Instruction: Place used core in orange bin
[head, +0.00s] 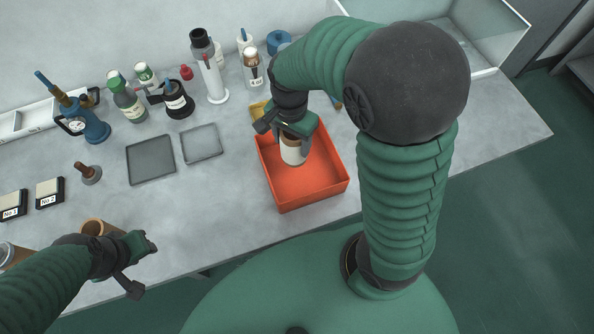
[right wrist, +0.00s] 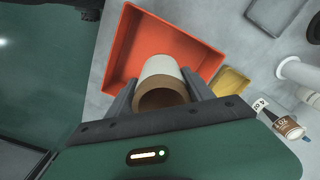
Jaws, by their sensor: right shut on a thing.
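The orange bin (head: 309,188) stands on the grey table in the middle of the head view, and it also shows in the right wrist view (right wrist: 122,45). My right gripper (head: 297,142) is over the bin, shut on the used core (head: 292,154). The core is a short hollow cylinder, white on the outside with a brown end; in the right wrist view the core (right wrist: 163,82) sits between the two fingers. I cannot tell whether it touches the bin floor. My left gripper (head: 142,264) is at the lower left, near a brown cup, with its fingers apart and nothing between them.
A brown open cylinder (head: 98,228) stands beside my left gripper. Two grey trays (head: 151,160) lie left of the bin. Bottles (head: 127,100) and a white column (head: 210,75) stand behind. A yellow tray (right wrist: 230,85) touches or nearly touches the bin. The table right of my right arm is clear.

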